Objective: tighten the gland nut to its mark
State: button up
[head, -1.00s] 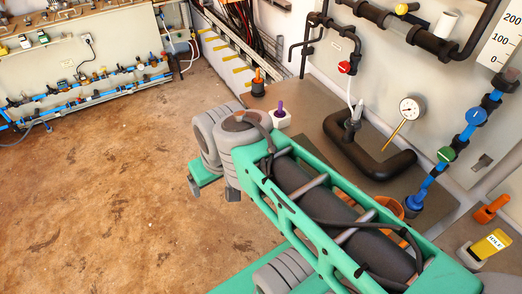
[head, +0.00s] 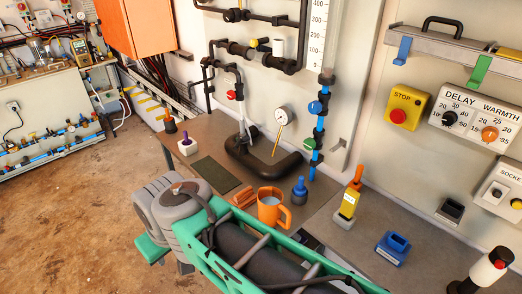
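A thick black pipe loop (head: 268,167) lies on the grey bench, with a grey vertical stem (head: 244,132) rising from its left end. I cannot make out which fitting is the gland nut, and no mark on one is readable. A white dial gauge (head: 283,115) with an orange-yellow stem stands over the loop. A blue valve pipe (head: 318,107) runs down the wall to its right. My green and grey arm crosses the lower middle of the head view, in front of the bench. Its gripper fingers do not show.
An orange mug (head: 269,209), a dark blue bottle-shaped piece (head: 299,191) and a dark mat (head: 215,175) are on the bench. A yellow tool (head: 347,206) and blue block (head: 393,248) are at right. A red stop button (head: 398,116) is on the wall. Open floor lies left.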

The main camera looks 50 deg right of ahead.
aim_at(240, 139)
jog(key=z, duration=0.05)
jog(key=k, duration=0.1)
jog(key=u, duration=1.6)
jog(key=i, duration=0.65)
jog(key=z, duration=3.2)
jog(key=k, duration=0.6)
jog(key=u, duration=0.6)
jog(key=i, duration=1.15)
jog(key=u, duration=0.7)
